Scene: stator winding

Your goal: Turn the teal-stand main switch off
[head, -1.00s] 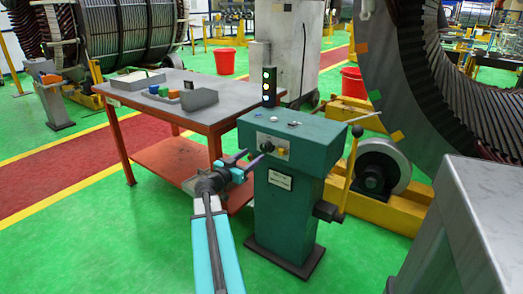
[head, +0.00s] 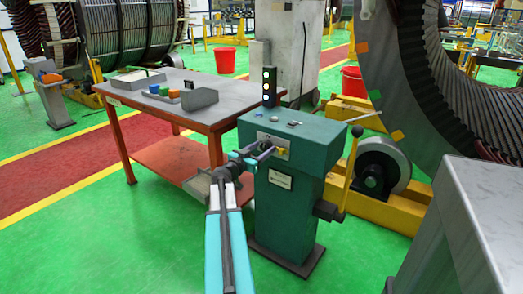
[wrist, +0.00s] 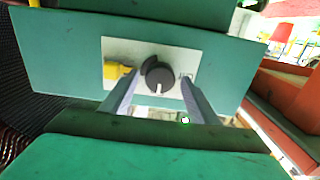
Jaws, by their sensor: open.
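The teal stand (head: 275,215) stands upright right of the orange-legged table. A black rotary knob (wrist: 158,76), which I take as the main switch, is on a pale plate (wrist: 180,55) on the stand's sloped face, beside a yellow part (wrist: 118,73). The yellow part also shows in the head view (head: 282,154). My gripper (head: 262,152) is at this plate and hides the knob in the head view. In the wrist view my gripper (wrist: 159,82) is open, with one finger on either side of the knob. I cannot tell whether the fingers touch it.
A signal tower (head: 269,86) rises from the stand's back. A lever with a yellow handle (head: 349,165) is on its right side. The table (head: 150,100) stands close on the left. A grey metal box (head: 470,230) is at the right front. Green floor is free in front.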

